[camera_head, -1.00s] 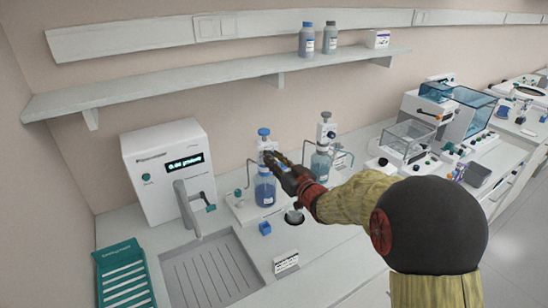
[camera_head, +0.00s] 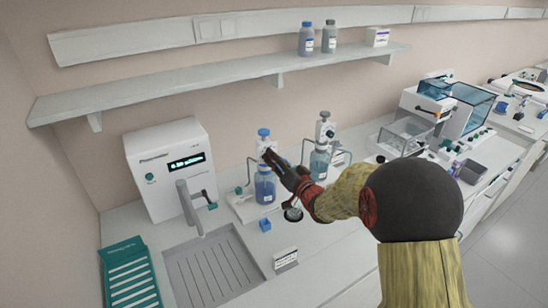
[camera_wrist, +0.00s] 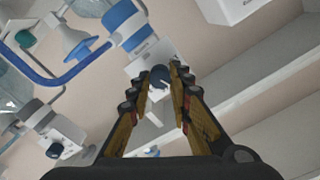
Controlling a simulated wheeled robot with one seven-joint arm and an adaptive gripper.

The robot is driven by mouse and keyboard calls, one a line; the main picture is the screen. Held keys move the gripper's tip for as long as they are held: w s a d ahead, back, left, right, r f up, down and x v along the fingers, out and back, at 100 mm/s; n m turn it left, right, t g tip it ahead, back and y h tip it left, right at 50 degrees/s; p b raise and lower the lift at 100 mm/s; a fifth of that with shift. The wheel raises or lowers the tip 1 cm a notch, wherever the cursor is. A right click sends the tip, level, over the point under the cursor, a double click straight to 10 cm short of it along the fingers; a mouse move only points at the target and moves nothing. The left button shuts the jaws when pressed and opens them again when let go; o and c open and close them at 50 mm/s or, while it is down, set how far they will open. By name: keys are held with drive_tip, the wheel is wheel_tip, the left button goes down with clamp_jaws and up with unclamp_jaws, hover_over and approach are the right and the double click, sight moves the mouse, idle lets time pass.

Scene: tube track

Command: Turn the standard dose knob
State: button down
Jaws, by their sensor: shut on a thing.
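A bottle-top dispenser with a blue cap (camera_head: 263,133) stands on a bottle of blue liquid (camera_head: 265,188) in the head view. My gripper (camera_head: 269,153) is at the front of its white head. In the wrist view my gripper (camera_wrist: 161,78) is shut on a small dark blue knob (camera_wrist: 160,74), with one finger on each side of it. The knob sits on the dispenser's white body (camera_wrist: 150,56), below its blue upper part (camera_wrist: 124,20). In the head view the knob is hidden by my fingers.
A second dispenser bottle (camera_head: 320,160) stands close on the right. A white instrument with a display (camera_head: 165,158) is on the left. A small blue block (camera_head: 265,225) and a label card (camera_head: 286,260) lie in front. A shelf (camera_head: 180,90) runs above.

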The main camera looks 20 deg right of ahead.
idle(0.3)
drive_tip(key=c, duration=1.7)
unclamp_jaws()
drive_tip(key=shift+o, duration=0.4)
drive_tip(key=v, duration=1.2)
